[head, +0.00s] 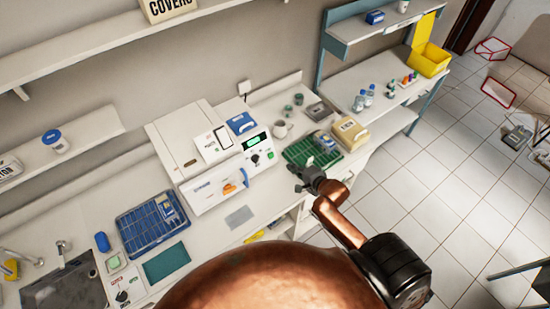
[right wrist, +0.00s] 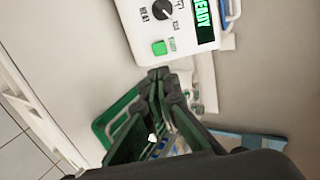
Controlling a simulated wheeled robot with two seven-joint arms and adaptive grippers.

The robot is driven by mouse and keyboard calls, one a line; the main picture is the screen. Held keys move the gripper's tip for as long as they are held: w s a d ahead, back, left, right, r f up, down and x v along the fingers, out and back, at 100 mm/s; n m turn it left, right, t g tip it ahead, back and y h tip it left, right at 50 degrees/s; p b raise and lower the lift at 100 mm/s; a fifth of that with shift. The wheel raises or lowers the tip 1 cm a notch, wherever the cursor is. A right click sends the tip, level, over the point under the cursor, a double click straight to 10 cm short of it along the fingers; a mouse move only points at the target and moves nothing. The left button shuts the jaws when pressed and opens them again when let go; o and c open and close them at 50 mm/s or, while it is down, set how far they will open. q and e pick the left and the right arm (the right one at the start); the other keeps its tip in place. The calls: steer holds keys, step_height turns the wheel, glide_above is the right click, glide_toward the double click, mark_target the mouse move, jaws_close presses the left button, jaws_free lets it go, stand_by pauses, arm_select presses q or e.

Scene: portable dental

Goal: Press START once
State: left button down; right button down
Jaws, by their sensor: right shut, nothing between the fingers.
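The white machine (head: 207,185) stands on the counter, with a control panel (head: 246,144) at its right end. The label beside the button is too small to read. The green button (head: 270,155) also shows in the head view. My right gripper (head: 307,171) is shut and empty, to the right of the panel. In the right wrist view its fingertips (right wrist: 158,73) appear just below the button, with no clear contact. My left gripper is out of view.
A green rack (head: 298,153) lies on the counter by my right gripper, with a beige box (head: 350,133) beyond it. A blue rack (head: 150,226) stands left of the machine. A grey pad (head: 239,217) lies in front. Shelves run along the wall.

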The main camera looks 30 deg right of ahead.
mark_target(271, 156)
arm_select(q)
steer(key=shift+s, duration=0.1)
